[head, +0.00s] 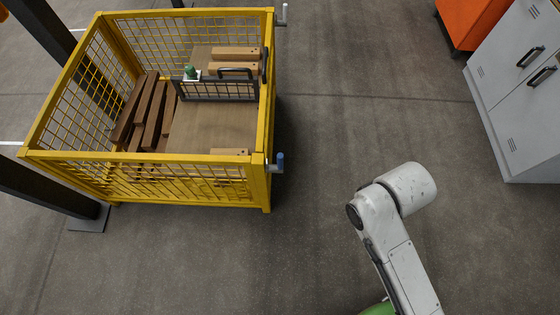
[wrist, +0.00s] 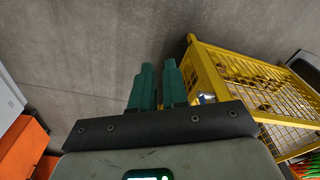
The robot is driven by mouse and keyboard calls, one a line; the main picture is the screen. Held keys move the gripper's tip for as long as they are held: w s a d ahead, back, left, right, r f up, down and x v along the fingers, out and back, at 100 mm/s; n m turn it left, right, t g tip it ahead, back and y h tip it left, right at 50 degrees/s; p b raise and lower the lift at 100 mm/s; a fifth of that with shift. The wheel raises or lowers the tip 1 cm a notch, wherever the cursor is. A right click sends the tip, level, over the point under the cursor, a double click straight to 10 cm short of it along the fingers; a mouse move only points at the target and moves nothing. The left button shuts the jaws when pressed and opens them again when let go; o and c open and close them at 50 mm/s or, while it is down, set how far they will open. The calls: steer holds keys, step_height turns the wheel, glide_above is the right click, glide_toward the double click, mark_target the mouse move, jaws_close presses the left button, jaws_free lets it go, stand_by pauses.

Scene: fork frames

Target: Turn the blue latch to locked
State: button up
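The blue latch (head: 280,161) sits on the near right corner post of the yellow mesh cage (head: 259,185). Its blue grip stands up from a pale metal bar beside the post. In the wrist view a small blue and pale part of the latch (wrist: 204,98) shows low by the yellow post, partly hidden behind my gripper's body. My gripper (wrist: 158,66) has two green fingers with a narrow gap between them and nothing in the gap. It is apart from the latch, which lies to the right of the fingers in the wrist view. The fingers do not show in the head view.
A pale-handled latch (head: 283,14) is on the far right corner of the cage. Inside are wooden planks (head: 150,108) and a dark mesh frame (head: 217,90). Grey lockers (head: 510,125) and an orange cabinet (head: 465,25) stand right. Floor between cage and lockers is clear.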

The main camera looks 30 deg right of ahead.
steer(key=o, duration=0.6)
steer(key=w+a+f+m, duration=0.1)
steer(key=w+m, duration=0.2)
steer(key=w, duration=0.1)
steer(key=w+a+f+m+y, duration=0.1)
steer(key=w+f+m, duration=0.1)
steer(key=w+m, duration=0.1)
steer(key=w+a+f+m+y+b, duration=0.1)
steer(key=w+m, duration=0.2)
steer(key=w, duration=0.2)
steer(key=shift+a+f, duration=0.1)
steer(key=shift+f, duration=0.15)
steer(key=m+y+b, duration=0.2)
steer(key=m, duration=1)
glide_above(278, 168)
steer(key=d, duration=0.4)
steer(key=b+x, duration=0.1)
steer(key=x, duration=0.9)
steer(key=shift+s+a+f+b, duration=0.15)
steer(key=shift+a+b, duration=0.05)
steer(key=shift+b, duration=0.15)
jaws_close()
